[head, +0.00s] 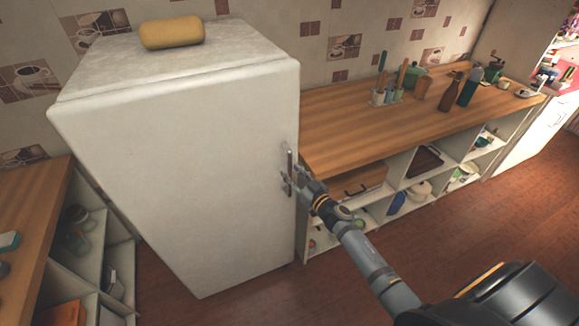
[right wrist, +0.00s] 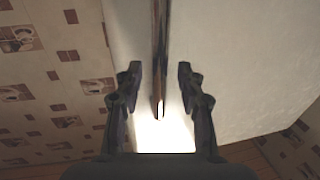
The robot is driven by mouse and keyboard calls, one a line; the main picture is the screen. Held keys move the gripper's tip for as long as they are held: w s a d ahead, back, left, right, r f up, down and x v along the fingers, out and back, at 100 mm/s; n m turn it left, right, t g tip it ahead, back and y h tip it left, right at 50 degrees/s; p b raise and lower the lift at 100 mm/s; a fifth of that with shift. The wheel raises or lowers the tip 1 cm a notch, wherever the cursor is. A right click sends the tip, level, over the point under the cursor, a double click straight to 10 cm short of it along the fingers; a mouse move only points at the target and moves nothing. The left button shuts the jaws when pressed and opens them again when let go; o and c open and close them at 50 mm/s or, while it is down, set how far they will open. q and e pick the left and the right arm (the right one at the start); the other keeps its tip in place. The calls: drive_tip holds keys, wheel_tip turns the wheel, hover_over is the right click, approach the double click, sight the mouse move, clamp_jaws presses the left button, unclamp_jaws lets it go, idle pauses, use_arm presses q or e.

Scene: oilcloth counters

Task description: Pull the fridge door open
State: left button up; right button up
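The white fridge (head: 190,170) stands between two wooden counters, and its door looks shut. Its thin upright handle (head: 290,160) is at the right edge of the door. My right gripper (head: 289,181) is at the handle's lower part. In the right wrist view, the handle (right wrist: 160,60) runs between the two fingers of the right gripper (right wrist: 158,78), with a gap on each side. The fingers are open and do not appear to touch it. The door also shows in that view (right wrist: 235,70). My left gripper is not in view.
A yellow, loaf-like object (head: 172,32) lies on top of the fridge. The right counter (head: 335,125) carries bottles and utensils, with filled shelves below. The left counter (head: 30,225) also has shelves. The brown floor in front is clear.

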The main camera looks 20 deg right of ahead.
drive_tip(key=shift+w+a+f, duration=0.1)
drive_tip(key=shift+w+a, duration=0.1)
drive_tip(key=shift+w, duration=0.9)
drive_tip(key=shift+c, duration=0.4)
clamp_jaws()
